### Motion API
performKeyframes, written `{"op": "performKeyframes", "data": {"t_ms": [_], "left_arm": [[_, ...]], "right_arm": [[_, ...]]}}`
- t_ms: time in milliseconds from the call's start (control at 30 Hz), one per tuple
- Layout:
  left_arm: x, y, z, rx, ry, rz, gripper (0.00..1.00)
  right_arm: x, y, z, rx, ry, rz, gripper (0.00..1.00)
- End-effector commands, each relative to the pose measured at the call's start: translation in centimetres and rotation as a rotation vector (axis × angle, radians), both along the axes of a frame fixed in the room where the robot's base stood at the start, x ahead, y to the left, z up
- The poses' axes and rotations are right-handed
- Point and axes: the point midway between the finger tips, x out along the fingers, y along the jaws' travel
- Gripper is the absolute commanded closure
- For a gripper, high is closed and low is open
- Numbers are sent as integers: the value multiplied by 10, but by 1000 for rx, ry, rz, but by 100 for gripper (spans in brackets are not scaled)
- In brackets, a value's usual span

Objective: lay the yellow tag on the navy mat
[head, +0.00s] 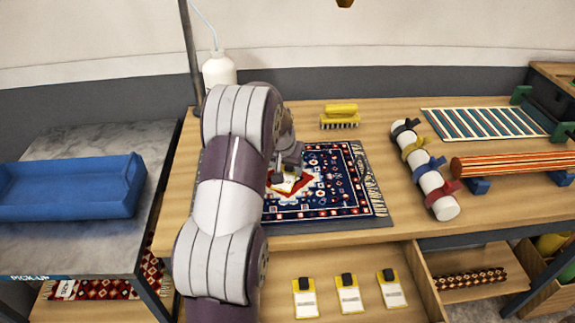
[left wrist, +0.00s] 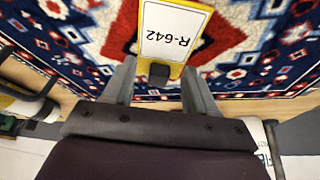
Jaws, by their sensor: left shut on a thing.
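The yellow tag (left wrist: 172,32) has a white label reading R-642 and a black clip at one end. My left gripper (left wrist: 160,88) is shut on the tag at its clip end. In the head view the tag (head: 287,183) shows small below my left gripper (head: 288,172), over the navy mat (head: 320,208), a navy patterned rug with a red middle and pale fringe. I cannot tell whether the tag touches it. My left arm hides the mat's left part. My right gripper is not in view.
Several similar yellow tags, one of them here (head: 348,295), lie in an open drawer below the bench. A yellow brush (head: 340,115) stands behind the mat. A white roll with coloured straps (head: 425,170) lies to the right. A blue tray (head: 72,187) is at left.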

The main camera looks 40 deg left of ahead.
Motion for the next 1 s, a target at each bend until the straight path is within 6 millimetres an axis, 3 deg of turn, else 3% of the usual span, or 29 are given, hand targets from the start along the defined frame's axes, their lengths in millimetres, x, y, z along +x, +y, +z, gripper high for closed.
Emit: {"op": "performKeyframes", "data": {"t_ms": [67, 100, 167, 200, 533, 800, 1000], "left_arm": [[0, 0, -3, 0, 0, 0, 71], [0, 0, -3, 0, 0, 0, 40], [0, 0, -3, 0, 0, 0, 20], [0, 0, -3, 0, 0, 0, 18], [-1, 0, 6, 1, -2, 0, 18], [-26, -8, 70, 2, -4, 0, 18], [-40, -13, 104, 0, -1, 0, 18]], "right_arm": [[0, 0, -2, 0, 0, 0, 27], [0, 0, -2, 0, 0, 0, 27], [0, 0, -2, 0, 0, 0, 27], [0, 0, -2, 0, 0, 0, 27], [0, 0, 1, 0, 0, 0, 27], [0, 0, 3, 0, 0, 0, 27], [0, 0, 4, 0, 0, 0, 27]]}}
